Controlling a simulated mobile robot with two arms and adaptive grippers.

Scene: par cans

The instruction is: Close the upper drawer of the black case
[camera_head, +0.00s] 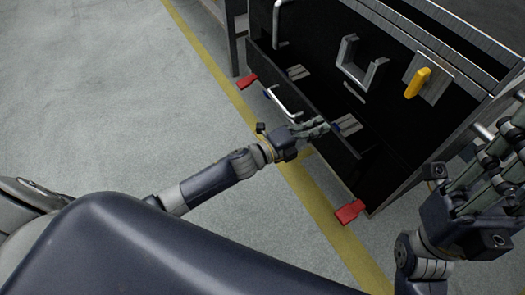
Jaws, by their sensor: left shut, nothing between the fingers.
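The black case (392,148) fills the upper right, its front facing me at a slant. A black drawer front with a silver handle (283,104) stands out from the case's face on the left. I cannot tell how far it is pulled out, or surely whether it is the upper drawer. My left gripper (322,127) is shut and empty, beside the right part of that drawer front; contact is not clear. My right gripper (505,165) is at the right edge, near the case's side and partly cut off, so its jaw state is unclear.
The case also bears a square metal handle (372,74) and a yellow latch (418,82). Red feet or blocks (350,212) show at floor level. A yellow line (208,62) crosses the grey floor (90,100), which is clear to the left.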

